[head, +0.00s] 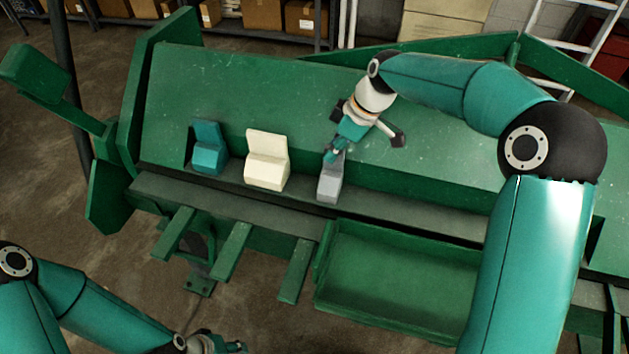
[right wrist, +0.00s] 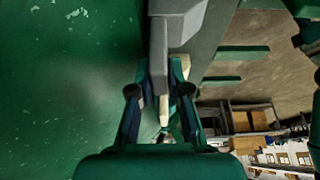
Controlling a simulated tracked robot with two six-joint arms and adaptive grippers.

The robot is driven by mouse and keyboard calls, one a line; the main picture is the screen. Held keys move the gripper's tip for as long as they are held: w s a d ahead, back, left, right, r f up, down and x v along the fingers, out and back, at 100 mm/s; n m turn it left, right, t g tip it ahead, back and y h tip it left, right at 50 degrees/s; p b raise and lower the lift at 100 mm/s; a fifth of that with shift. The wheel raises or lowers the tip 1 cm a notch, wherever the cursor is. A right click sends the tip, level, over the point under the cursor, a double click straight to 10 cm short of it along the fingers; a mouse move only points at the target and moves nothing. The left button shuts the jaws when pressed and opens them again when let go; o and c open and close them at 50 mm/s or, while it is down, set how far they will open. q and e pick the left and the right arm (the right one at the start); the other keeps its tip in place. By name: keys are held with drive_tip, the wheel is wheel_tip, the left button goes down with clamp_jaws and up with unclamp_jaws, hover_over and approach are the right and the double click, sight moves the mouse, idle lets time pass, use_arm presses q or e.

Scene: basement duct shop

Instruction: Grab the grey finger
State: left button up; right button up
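The grey finger (head: 329,186) is a block with a narrow upright part, standing on the green machine's ledge as the right-hand one of three such fingers. My right gripper (head: 335,153) is over it, pointing down. In the right wrist view the gripper's fingertips (right wrist: 160,68) lie close on both sides of the grey finger's (right wrist: 158,45) narrow part and look shut on it. The gripper hides some of its upper part in the head view. My left gripper (head: 235,347) is low at the bottom edge, partly cut off, away from the fingers.
A cream finger (head: 266,161) and a teal finger (head: 208,148) stand to the left on the same ledge. A green tray (head: 395,275) is in front at the right. Green bars (head: 233,251) stick out below the ledge. Shelves with boxes (head: 262,15) stand behind.

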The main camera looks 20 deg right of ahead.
clamp_jaws()
drive_tip(key=shift+r, duration=0.15)
